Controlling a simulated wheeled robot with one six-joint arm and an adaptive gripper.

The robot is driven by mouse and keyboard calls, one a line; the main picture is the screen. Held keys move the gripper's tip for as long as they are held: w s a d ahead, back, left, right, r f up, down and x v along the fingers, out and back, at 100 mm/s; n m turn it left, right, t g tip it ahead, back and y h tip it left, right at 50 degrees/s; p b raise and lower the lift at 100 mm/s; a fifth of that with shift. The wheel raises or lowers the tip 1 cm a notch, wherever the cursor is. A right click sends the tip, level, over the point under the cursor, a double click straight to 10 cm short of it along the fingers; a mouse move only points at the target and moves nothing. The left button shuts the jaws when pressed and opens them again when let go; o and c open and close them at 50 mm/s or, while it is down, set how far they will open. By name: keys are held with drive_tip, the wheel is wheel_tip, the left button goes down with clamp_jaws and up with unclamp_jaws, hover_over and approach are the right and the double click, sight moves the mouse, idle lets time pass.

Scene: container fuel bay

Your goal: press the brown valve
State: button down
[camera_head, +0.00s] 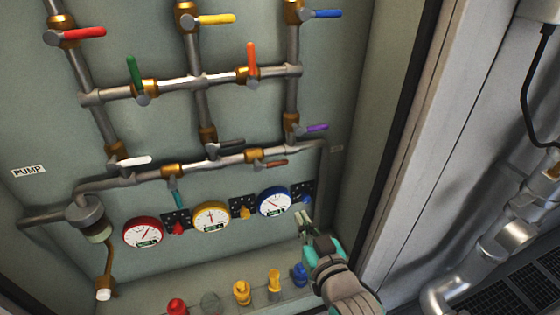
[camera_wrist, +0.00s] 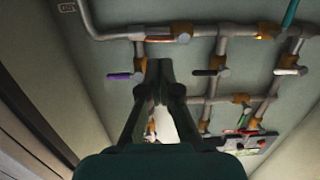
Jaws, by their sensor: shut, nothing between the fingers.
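The brown valve (camera_head: 273,163) has a short brown lever on a brass body, on the lower horizontal pipe above the blue gauge. In the wrist view the brown valve (camera_wrist: 160,39) shows just beyond the fingertips, near the top of the picture. My gripper (camera_head: 305,222) is shut and empty. In the head view it is below and right of the brown valve, close to the right end of the gauge row. In the wrist view my gripper (camera_wrist: 159,70) points toward the pipe, with a visible gap between tips and lever.
The purple valve (camera_head: 316,128) is up and right of the brown one; the black valve (camera_head: 230,143) is to its left. Red (camera_head: 143,232), yellow (camera_head: 211,217) and blue (camera_head: 274,202) gauges lie below. Several coloured knobs stand on the lower ledge (camera_head: 215,285). A bay side wall is right.

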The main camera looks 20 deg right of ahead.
drive_tip(key=w+r, duration=0.6)
drive_tip(key=r, duration=0.2)
drive_tip(key=shift+r, duration=0.25)
drive_tip(key=shift+d, duration=0.1)
hover_over(280, 163)
drive_tip(key=s, duration=0.3)
drive_tip(key=shift+w+a+f, duration=0.1)
drive_tip(key=shift+w+f, duration=0.05)
drive_tip(key=shift+f, duration=0.6)
drive_tip(key=shift+w+a+f, duration=0.15)
drive_tip(key=shift+f, duration=0.55)
drive_tip(key=shift+w+a+f, duration=0.1)
drive_tip(key=shift+w+f, duration=0.05)
drive_tip(key=shift+f, duration=0.6)
